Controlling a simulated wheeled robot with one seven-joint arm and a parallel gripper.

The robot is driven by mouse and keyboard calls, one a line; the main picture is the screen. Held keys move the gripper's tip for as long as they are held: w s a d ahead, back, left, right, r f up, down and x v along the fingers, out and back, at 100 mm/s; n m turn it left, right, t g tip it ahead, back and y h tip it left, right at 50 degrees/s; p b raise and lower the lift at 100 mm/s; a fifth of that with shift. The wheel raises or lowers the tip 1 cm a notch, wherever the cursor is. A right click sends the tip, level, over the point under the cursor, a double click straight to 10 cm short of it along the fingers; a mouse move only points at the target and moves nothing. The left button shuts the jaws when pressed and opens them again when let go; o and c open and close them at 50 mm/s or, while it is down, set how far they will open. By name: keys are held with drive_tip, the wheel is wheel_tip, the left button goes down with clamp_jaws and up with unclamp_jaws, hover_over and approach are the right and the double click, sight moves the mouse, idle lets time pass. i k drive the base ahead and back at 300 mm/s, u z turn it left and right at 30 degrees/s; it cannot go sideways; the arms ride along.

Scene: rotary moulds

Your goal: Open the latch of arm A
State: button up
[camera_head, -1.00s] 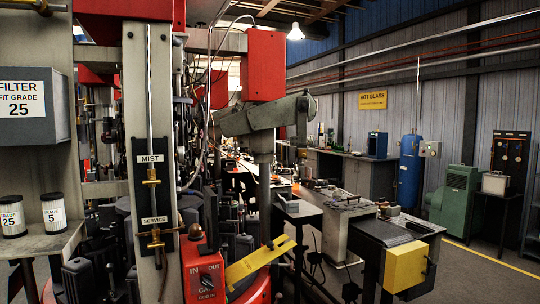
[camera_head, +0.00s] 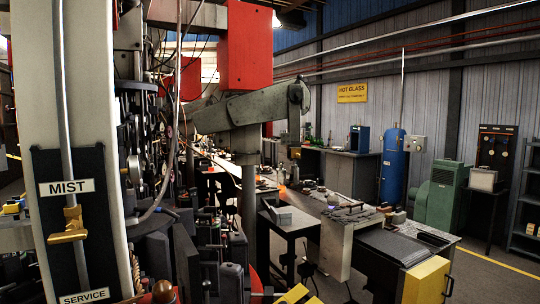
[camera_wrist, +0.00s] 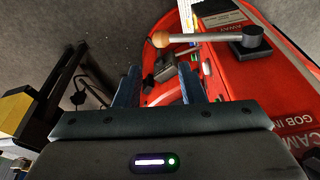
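In the wrist view, my gripper (camera_wrist: 160,86) has its two blue-grey fingers apart, with nothing seen held between them. Beyond the fingers, a lever with a wooden ball knob and metal rod (camera_wrist: 205,37) runs to a black pivot (camera_wrist: 251,41) on a red machine cover (camera_wrist: 245,75). The knob stands above the fingertips in the picture, apart from them. A small grey bracket (camera_wrist: 174,70) shows between and beyond the fingers. No label reading arm A shows, so I cannot tell which part is its latch. My gripper is not in the head view.
In the head view, a post with a MIST panel (camera_head: 76,212) stands close at left. A grey machine arm (camera_head: 245,108) reaches out below a red box (camera_head: 249,48). Benches, a yellow block (camera_head: 426,281) and a blue tank (camera_head: 392,168) are at right. Some floor is clear far right.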

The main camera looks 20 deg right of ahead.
sight(296, 153)
drive_tip(key=z, duration=0.7)
drive_tip(key=k, duration=0.5)
drive_tip(key=z, duration=1.05)
drive_tip(key=i, duration=2.95)
drive_tip(key=u, duration=3.05)
drive_tip(key=i, duration=0.25)
drive_tip(key=z, duration=0.15)
